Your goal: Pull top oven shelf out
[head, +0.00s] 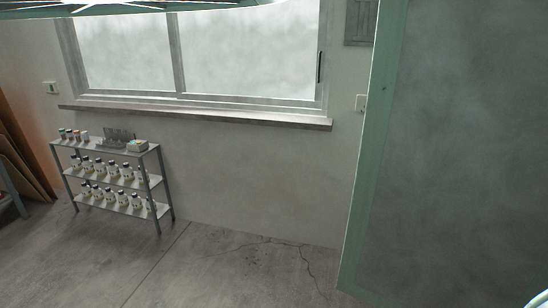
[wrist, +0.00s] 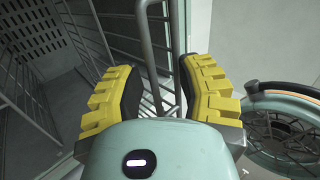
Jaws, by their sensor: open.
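In the wrist view my gripper (wrist: 155,72) has its two yellow ribbed fingers spread apart. A grey metal bar (wrist: 147,42) runs between the fingers, and they are not closed on it. Thin wire rods of a rack (wrist: 98,30) lie left of and behind the bar, inside a grey cavity that looks like the oven. I cannot tell which shelf level this rack is. The bar's lower end is partly hidden by my gripper body. The head view shows neither my gripper nor the shelf.
A perforated dark wall (wrist: 40,35) is at left. In the head view, a green-framed grey panel (head: 460,150) fills the right, and a bottle rack (head: 118,180) stands below the window.

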